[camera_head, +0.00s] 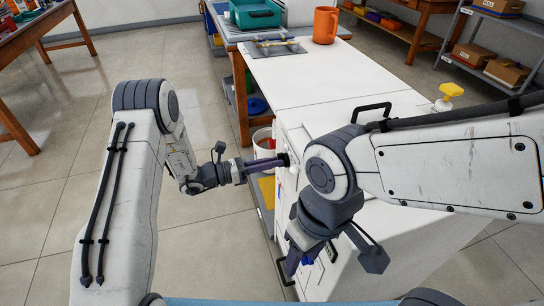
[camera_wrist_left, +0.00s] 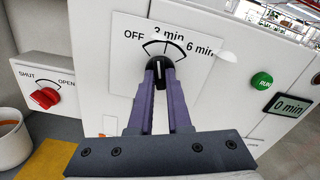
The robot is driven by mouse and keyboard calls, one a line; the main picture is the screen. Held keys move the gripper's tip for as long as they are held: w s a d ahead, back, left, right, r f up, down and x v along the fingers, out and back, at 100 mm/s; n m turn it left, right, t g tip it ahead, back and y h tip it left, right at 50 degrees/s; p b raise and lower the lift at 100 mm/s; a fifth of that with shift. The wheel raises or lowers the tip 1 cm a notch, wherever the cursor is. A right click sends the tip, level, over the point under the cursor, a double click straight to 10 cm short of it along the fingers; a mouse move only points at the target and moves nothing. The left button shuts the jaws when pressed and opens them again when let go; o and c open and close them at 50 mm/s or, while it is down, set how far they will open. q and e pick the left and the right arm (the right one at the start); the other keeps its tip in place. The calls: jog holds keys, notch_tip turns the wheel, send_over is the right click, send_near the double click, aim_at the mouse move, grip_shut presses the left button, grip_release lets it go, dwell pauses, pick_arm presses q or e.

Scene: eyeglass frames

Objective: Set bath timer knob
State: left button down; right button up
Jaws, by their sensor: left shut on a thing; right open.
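The black timer knob (camera_wrist_left: 154,64) sits on a white dial plate (camera_wrist_left: 125,62) marked OFF, 3 min and 6 min. My left gripper (camera_wrist_left: 160,76) is shut on the knob with its purple fingers. A pale mark shows on the knob, but which setting it points to is hard to tell. The display (camera_wrist_left: 288,106) reads 0 min, beside a green RUN button (camera_wrist_left: 261,81). In the head view, my left gripper (camera_head: 266,164) reaches right to the front of the white cabinet (camera_head: 345,235). My right gripper (camera_head: 297,264) is open, low in front of the cabinet.
A red knob (camera_wrist_left: 45,97) marked SHUT and OPEN is left of the dial. A white container (camera_wrist_left: 12,140) stands below it. An orange mug (camera_head: 325,25) and a tray (camera_head: 275,46) are at the back. The near white top (camera_head: 345,95) is mostly clear.

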pick_arm(q)
jog(key=shift+n+p, duration=1.9)
jog(key=shift+n, duration=0.9)
jog(key=c, duration=0.9)
grip_release()
jog(key=shift+o, duration=0.2)
jog(key=shift+a, duration=0.15)
jog(key=v, duration=1)
jog(key=shift+a, duration=0.2)
